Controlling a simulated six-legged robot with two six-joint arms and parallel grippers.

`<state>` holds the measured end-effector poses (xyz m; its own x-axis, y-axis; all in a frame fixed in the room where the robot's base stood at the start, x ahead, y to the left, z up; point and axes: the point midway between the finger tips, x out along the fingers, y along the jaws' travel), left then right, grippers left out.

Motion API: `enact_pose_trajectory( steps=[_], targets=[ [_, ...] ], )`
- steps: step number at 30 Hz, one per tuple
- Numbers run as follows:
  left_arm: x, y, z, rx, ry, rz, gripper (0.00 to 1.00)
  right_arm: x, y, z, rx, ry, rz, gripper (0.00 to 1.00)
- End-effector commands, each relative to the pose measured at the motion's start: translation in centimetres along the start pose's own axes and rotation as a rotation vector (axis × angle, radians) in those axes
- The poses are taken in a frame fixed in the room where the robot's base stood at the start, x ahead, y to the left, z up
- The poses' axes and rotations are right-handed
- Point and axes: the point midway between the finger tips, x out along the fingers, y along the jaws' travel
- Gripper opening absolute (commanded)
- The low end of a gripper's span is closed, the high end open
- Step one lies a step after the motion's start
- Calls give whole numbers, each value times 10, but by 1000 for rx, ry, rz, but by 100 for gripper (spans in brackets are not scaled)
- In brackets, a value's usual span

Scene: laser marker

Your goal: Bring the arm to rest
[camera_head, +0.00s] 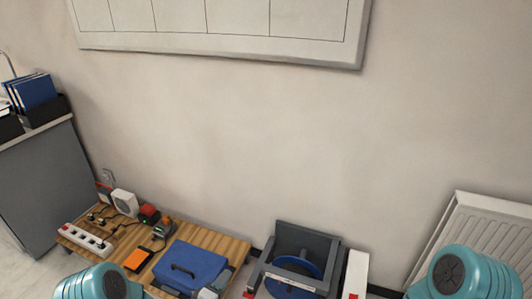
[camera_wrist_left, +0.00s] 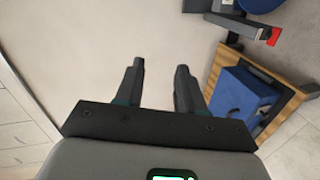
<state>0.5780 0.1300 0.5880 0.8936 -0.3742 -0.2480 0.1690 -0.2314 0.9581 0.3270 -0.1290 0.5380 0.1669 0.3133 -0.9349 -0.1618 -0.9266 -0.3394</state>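My left arm shows as a teal rounded link at the bottom left of the head view; its gripper is out of that view. In the left wrist view the left gripper (camera_wrist_left: 159,85) has its two dark fingers apart, with nothing between them. Past the fingers are the bare wall and floor. A similar teal link of my right arm is at the bottom right of the head view; the right gripper is not seen.
A low wooden table (camera_head: 222,243) holds a blue case (camera_head: 190,268), a power strip (camera_head: 85,238) and small devices. Beside it stands a dark grey frame (camera_head: 300,240) with a blue disc. A radiator (camera_head: 480,225) is at right, a grey cabinet (camera_head: 45,185) at left.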

Motion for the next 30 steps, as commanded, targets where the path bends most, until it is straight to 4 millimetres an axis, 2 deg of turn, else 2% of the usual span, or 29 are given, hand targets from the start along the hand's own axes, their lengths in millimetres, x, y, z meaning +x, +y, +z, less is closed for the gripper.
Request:
enact_pose_trajectory(
  steps=[1, 5, 8, 11, 15, 19, 21, 23, 30],
  targets=[
    [-19, 39, 0, 29, -15, -62, 38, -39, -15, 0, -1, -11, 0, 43],
    [-58, 60, 14, 122, -76, -251, 38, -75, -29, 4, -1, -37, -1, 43],
    [-99, 70, 29, 200, -158, -411, 38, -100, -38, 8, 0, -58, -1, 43],
    [-148, 65, 51, 283, -286, -580, 38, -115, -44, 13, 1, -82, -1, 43],
    [-207, 34, 84, 366, -486, -753, 38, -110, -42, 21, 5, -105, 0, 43],
    [-254, 19, 110, 429, -684, -847, 38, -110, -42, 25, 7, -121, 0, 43],
    [-266, 16, 116, 476, -769, -859, 38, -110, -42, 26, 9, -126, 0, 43],
    [-270, 15, 119, 515, -816, -849, 38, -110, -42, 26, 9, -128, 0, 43],
    [-270, 15, 119, 555, -841, -832, 38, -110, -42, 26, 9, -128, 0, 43]
  ],
)
